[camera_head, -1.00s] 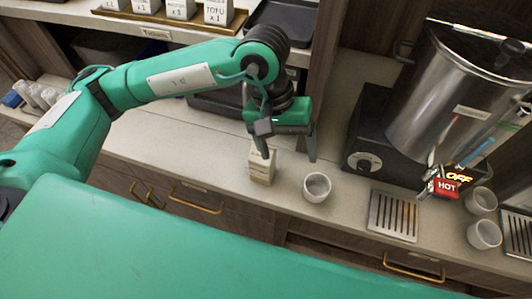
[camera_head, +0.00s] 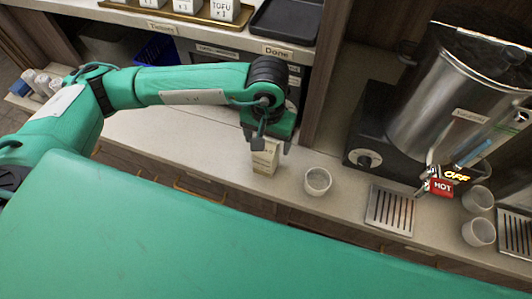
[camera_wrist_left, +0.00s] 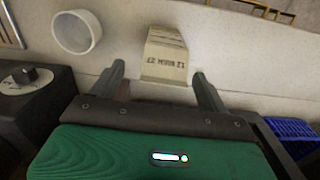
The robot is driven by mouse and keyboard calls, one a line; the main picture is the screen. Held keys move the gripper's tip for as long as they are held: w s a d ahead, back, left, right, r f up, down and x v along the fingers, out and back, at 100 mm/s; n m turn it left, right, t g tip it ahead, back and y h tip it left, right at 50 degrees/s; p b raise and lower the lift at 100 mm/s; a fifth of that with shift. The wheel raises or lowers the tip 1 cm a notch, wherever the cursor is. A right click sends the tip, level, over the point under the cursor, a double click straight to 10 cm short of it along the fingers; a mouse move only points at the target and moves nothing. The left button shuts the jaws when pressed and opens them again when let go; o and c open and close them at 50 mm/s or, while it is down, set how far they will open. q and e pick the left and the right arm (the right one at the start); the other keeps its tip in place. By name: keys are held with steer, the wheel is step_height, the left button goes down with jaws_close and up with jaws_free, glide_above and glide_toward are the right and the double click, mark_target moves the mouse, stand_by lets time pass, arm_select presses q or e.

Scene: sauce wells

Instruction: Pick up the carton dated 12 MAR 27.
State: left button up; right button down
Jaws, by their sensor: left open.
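A small cream carton (camera_head: 265,158) stands upright on the pale counter. In the left wrist view the carton (camera_wrist_left: 165,58) shows a dark printed date upside down, which looks like 12 MAR 27 but is blurred. My left gripper (camera_head: 273,143) is open above the carton's top. In the left wrist view the fingertips of the left gripper (camera_wrist_left: 158,75) lie either side of the carton's near end, with a gap on each side. The gripper hides part of the carton's top in the head view. My right gripper is not in view.
A white cup (camera_head: 317,181) stands just right of the carton. Farther right are a drip grate (camera_head: 390,211), a steel urn (camera_head: 435,100) with a red HOT tag and two more cups (camera_head: 478,199). A shelf with a black tray (camera_head: 285,22) is behind. Counter left of the carton is clear.

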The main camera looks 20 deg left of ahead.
arm_select(q)
steer(key=f, duration=0.1)
steer(key=f+p, duration=0.2)
steer(key=shift+w+a+f, duration=0.1)
steer(key=shift+a+f, duration=0.2)
steer(key=shift+f, duration=0.55)
steer(key=shift+w, duration=0.1)
steer(key=c, duration=1.4)
